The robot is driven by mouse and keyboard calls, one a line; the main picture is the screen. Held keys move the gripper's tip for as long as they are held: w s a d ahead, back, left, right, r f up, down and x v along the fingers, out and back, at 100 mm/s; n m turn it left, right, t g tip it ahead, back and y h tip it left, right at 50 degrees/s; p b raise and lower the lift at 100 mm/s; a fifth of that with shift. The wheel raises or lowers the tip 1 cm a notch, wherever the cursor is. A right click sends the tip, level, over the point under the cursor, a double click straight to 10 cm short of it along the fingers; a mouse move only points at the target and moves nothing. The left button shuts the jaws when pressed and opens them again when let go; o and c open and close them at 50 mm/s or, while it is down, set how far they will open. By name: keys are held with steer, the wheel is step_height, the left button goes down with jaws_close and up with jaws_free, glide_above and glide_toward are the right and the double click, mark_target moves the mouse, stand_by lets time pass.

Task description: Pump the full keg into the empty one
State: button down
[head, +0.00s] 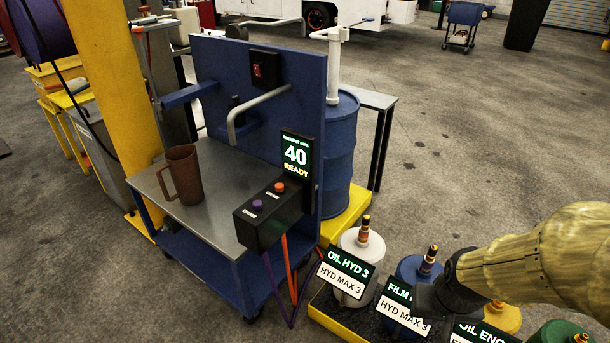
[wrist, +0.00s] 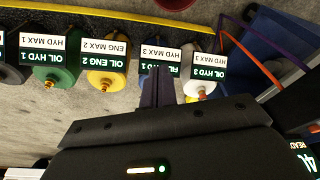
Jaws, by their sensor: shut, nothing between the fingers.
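Small kegs with signs stand in a row at lower right in the head view. The white keg (head: 355,285) reads OIL HYD 3, HYD MAX 3. The blue keg (head: 413,268) reads HYD MAX 3, its top line partly hidden. The yellow keg (head: 503,318) has an OIL ENG sign; the green keg (wrist: 58,65) reads OIL HYD 1. Fill levels are not visible. The control box (head: 268,228) has purple and orange buttons. My gripper (wrist: 157,86) is shut and empty, over the row near the blue keg.
The blue cart's metal top (head: 190,230) holds a brown jug (head: 183,174). A red switch (head: 259,71) is on its panel. Purple and orange hoses (head: 287,265) hang beside the kegs. A large blue drum (head: 340,150) stands behind.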

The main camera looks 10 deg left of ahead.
steer(key=shift+w+d, duration=0.15)
steer(key=shift+w, duration=0.1)
step_height(320, 180, up, 15)
steer(key=n+y+p, duration=0.6)
steer(key=y+p, duration=0.1)
steer(key=p, duration=1.5)
glide_above(281, 186)
steer(key=shift+f+g, duration=0.1)
steer(key=shift+g, duration=0.2)
steer(key=shift+f, duration=0.1)
steer(key=shift+f+b, duration=2.85)
steer(key=shift+f, duration=1.5)
